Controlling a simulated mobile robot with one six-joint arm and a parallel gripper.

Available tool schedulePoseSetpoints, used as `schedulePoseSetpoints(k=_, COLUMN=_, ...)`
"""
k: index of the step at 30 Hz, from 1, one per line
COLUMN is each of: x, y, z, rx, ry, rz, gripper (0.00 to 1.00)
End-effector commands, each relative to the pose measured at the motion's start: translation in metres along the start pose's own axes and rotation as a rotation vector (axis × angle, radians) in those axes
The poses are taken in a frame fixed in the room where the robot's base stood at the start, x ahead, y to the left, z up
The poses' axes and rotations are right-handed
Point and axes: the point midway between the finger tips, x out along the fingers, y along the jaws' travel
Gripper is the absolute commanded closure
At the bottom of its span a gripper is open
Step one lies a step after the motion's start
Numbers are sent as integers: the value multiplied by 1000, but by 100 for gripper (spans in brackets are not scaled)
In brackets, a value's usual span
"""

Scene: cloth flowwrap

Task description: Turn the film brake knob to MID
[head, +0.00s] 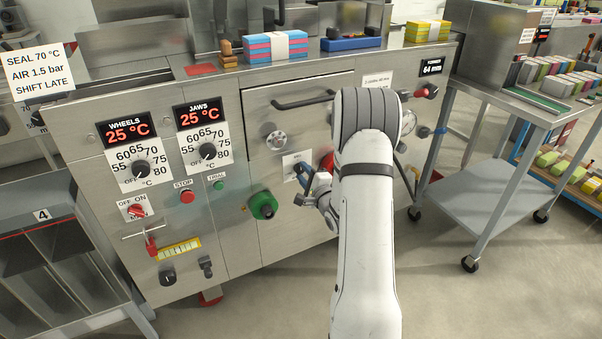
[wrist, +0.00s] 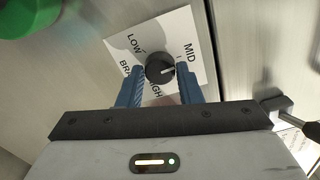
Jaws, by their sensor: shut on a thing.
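The film brake knob (wrist: 160,68) is small, round and black with a white pointer line. It sits on a white plate (wrist: 112,45) marked LOW, MID and HIGH, with a partly covered word starting BRA. In the wrist view the pointer line points right and slightly up, a little below the word MID. My gripper (wrist: 160,72) has its blue fingers on either side of the knob, shut on it. The head view shows my gripper (head: 303,176) at the plate (head: 290,160) on the machine front; the knob is hidden there.
A green round knob (head: 263,205) lies left of my gripper, and a red part (head: 327,160) is close on its right, partly behind my arm. A drawer handle (head: 300,103) is above. A dark fitting (wrist: 278,103) shows at the right in the wrist view.

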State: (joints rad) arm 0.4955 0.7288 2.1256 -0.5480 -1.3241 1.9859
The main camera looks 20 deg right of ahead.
Motion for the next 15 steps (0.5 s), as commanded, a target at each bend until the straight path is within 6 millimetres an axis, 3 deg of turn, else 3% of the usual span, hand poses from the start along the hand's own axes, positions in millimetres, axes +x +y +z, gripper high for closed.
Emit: schedulePoseSetpoints(k=15, x=0, y=1, z=0, rx=63, ry=1, rz=2, gripper=91)
